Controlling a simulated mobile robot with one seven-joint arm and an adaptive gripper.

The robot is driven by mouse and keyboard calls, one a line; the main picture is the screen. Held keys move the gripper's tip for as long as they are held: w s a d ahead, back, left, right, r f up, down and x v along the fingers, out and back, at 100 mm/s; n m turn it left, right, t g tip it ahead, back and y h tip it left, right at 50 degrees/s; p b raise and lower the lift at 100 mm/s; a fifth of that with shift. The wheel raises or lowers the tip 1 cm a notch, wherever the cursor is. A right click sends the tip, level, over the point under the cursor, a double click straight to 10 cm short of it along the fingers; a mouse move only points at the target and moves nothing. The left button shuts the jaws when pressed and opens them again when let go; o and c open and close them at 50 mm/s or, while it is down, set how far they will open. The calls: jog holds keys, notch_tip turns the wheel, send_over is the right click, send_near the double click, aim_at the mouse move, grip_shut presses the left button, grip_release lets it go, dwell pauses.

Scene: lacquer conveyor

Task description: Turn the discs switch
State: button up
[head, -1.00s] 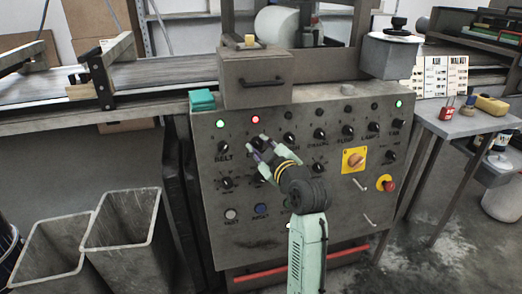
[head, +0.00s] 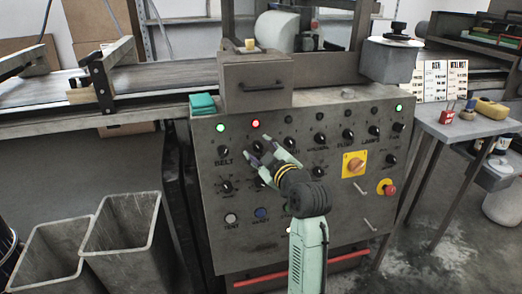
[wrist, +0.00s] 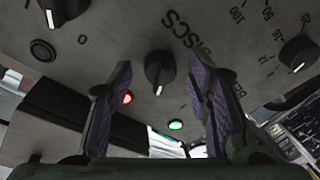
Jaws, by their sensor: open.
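The discs switch is a black rotary knob (wrist: 158,72) with a pale pointer line, next to the printed word DISCS, partly cut by a finger. In the wrist view, which looks upside down, it sits between my two fingers, and I cannot tell whether they touch it. My gripper (head: 262,150) is open at the upper left of the control panel (head: 235,245). It largely hides the discs knob in the head view. A lit red lamp (head: 255,124) is just above this spot; it also shows in the wrist view (wrist: 127,98).
The belt knob (head: 224,150) is close by on the left, with a lit green lamp (head: 220,127) above it. More black knobs (head: 320,138) line the right. A yellow-plated switch (head: 354,164) and a red button (head: 389,189) are further right. Grey bins (head: 125,235) stand at lower left.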

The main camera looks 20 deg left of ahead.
jog(key=shift+d, duration=0.1)
jog(key=v, duration=1.2)
